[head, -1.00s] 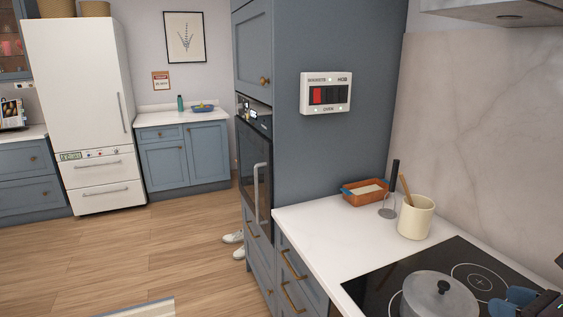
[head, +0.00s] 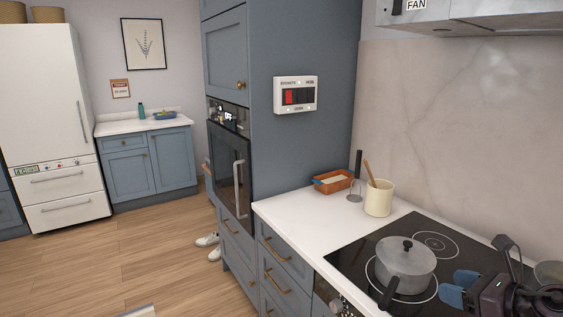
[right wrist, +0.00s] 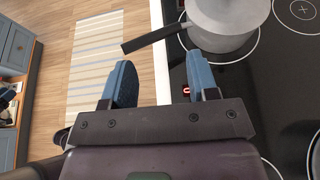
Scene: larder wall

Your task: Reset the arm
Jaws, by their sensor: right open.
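My right gripper (head: 457,287) shows at the lower right of the head view, above the right part of the black hob. In the right wrist view the same gripper (right wrist: 162,78) has its two blue fingers wide apart with nothing between them. A grey lidded pot (head: 406,267) stands on the hob, just left of the gripper and apart from it. Its body and dark handle also show beyond the fingers in the right wrist view (right wrist: 228,22). My left gripper is not in view.
The black hob (head: 345,253) is set in a white worktop (head: 290,210). A cream utensil crock (head: 378,199) and an orange dish (head: 333,182) stand behind. A range hood (head: 470,18) hangs above. A tall oven cabinet (head: 229,165) stands left; wooden floor (head: 150,250) is open beyond.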

